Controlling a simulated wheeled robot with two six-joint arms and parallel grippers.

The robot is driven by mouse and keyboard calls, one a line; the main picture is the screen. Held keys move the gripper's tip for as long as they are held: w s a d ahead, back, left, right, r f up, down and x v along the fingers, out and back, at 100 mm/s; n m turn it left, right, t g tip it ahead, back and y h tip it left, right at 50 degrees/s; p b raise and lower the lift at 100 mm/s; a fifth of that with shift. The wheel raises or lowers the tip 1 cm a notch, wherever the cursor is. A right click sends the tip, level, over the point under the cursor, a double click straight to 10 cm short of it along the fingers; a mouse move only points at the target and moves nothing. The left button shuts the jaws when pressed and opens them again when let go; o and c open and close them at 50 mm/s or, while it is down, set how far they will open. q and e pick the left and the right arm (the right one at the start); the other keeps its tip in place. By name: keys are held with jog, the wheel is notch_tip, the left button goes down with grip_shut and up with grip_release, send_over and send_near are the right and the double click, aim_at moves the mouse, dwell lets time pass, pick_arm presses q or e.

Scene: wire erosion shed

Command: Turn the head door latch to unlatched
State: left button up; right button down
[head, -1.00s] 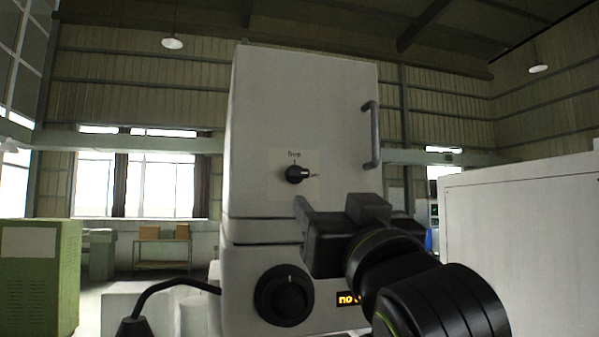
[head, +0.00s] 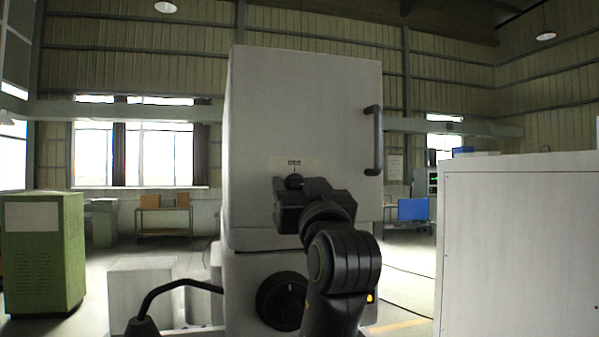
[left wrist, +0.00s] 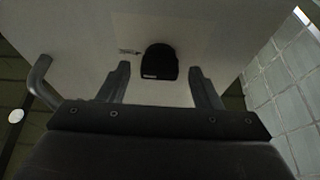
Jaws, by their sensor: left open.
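The head door (head: 310,110) is the pale upper box of the machine, with a grey bar handle (head: 374,140) at its right edge. The latch is a small black knob (head: 294,181) under a printed label; my gripper hides its lower part. In the left wrist view the black knob (left wrist: 159,62) shows whole, with a small mark on the panel to its left. My left gripper (head: 289,189) is open in front of the knob. In the wrist view its fingers stand on either side of the knob, with gaps; whether they reach around it I cannot tell. My right gripper is out of view.
Below the door is a larger black dial (head: 281,300), partly hidden by my arm. A white cabinet (head: 515,240) stands close on the right. A green cabinet (head: 42,255) stands at the left, and a black bent stalk (head: 165,287) rises at lower left.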

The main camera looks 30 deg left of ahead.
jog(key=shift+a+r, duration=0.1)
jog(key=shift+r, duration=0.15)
